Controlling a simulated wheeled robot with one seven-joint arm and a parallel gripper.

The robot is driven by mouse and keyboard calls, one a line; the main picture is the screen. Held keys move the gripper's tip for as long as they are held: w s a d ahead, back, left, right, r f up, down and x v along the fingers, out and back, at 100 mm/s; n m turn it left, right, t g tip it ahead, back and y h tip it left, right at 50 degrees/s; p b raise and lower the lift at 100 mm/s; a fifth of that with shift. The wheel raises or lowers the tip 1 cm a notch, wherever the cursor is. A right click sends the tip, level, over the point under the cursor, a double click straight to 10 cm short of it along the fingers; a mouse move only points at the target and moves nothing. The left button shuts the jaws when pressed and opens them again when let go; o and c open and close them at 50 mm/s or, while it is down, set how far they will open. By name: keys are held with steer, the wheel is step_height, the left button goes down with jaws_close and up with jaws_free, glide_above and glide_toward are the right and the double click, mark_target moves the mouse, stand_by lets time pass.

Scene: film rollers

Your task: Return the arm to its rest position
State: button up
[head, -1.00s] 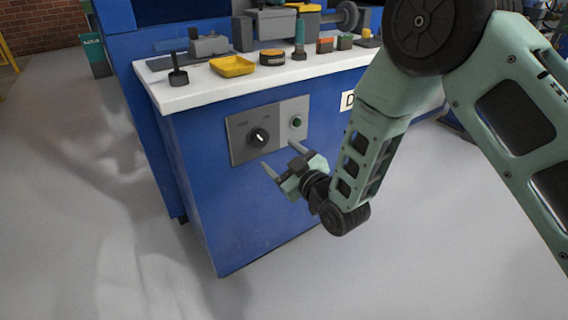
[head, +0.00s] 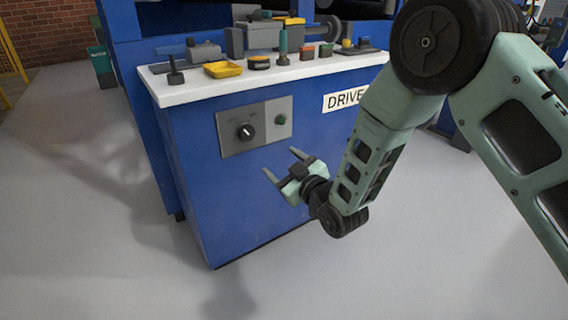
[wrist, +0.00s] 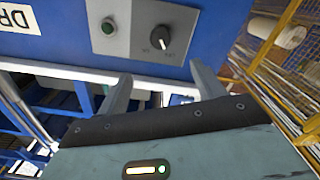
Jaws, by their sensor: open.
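My gripper (head: 284,165) is open and empty in the head view, its two fingers apart and pointing toward the blue cabinet (head: 215,200). It is in front of the cabinet, below and right of the grey switch panel (head: 262,128). The panel carries a black rotary knob (head: 245,132) and a green button (head: 280,119). The wrist view also shows my gripper (wrist: 160,82), its fingers spread with nothing between them, and the knob (wrist: 161,38) and button (wrist: 109,27) beyond them. My arm comes in from the right, bent downward.
The cabinet's white top (head: 220,85) carries a yellow tray (head: 223,70), a black-handled tool (head: 175,72) and several other tools. A "DRIVE" label (head: 342,98) is partly behind my arm. Grey floor (head: 80,220) is clear at left. Yellow fencing (wrist: 290,45) shows in the wrist view.

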steer(key=s+d+r+m+g+h, duration=0.1)
steer(key=s+d+r+g+h, duration=0.3)
steer(key=s, duration=0.8)
steer(key=s+d+m+g+h, duration=0.25)
steer(key=s+d+g, duration=0.35)
steer(key=s, duration=0.7)
steer(key=s+d+r+m+g+h, duration=0.1)
steer(key=s+d+r+g+h, duration=0.3)
steer(key=s, duration=0.8)
step_height(320, 180, up, 32)
steer(key=p, duration=3.4)
steer(key=shift+d+r+g+y, duration=0.25)
steer(key=shift+d+g+y, duration=0.1)
steer(key=shift+g, duration=0.05)
steer(key=shift+w+n, duration=0.1)
steer(key=shift+n, duration=0.15)
